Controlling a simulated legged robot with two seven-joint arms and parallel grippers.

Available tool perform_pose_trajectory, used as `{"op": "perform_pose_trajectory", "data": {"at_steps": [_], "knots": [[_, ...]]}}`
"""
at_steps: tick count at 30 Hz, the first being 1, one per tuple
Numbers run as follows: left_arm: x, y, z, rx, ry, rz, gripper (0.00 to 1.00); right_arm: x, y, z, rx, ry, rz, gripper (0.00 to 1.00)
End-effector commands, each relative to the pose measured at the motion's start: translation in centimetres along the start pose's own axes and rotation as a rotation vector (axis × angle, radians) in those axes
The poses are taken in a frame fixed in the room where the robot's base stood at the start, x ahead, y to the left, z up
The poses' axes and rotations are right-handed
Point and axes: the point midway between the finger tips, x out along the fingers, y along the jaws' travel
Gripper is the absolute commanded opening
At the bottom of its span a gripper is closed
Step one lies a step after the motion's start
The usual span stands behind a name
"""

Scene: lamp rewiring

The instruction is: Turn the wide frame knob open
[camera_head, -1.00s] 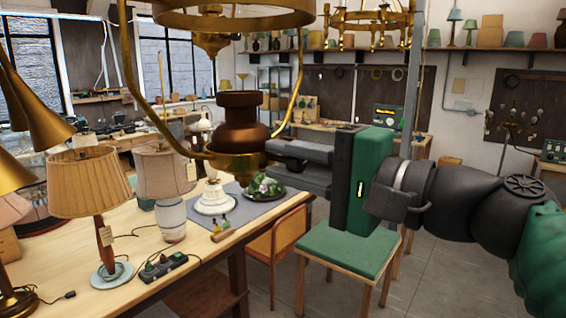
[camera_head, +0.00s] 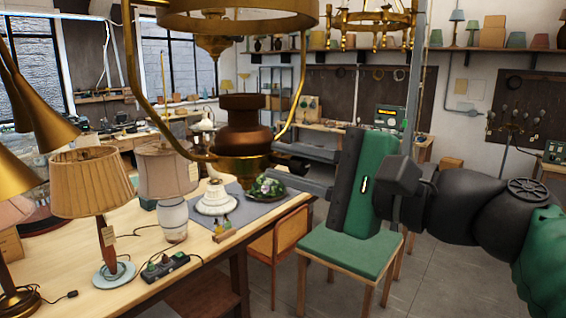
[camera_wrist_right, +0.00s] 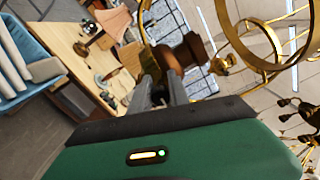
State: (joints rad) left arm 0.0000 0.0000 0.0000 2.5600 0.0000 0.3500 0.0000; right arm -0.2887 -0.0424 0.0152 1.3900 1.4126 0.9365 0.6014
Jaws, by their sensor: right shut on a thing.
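The wide brass frame (camera_head: 130,85) of a hanging lamp fills the upper left of the head view. Its dark bronze knob (camera_head: 243,140) sits at the bottom middle between the frame's curved arms. My right gripper (camera_head: 272,164) reaches in from the right and is shut on the lower part of the knob. In the right wrist view the two fingers (camera_wrist_right: 166,76) lie on either side of the knob (camera_wrist_right: 184,54). The fingertips are partly hidden behind it. My left gripper is not in view.
A green-topped stool (camera_head: 350,252) stands below my right gripper. The floor at the lower right is clear.

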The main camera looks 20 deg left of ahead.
Motion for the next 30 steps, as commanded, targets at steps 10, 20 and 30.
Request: {"op": "perform_pose_trajectory", "data": {"at_steps": [10,20,30], "knots": [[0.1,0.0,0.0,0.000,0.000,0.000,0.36,0.1,0.7,-0.5,0.006,0.006,0.012,0.43],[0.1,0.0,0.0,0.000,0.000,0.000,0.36,0.1,0.4,-0.1,0.001,0.004,0.008,0.43],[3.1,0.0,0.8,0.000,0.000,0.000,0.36,-6.6,0.9,-0.8,0.001,0.010,0.004,0.43]]}}
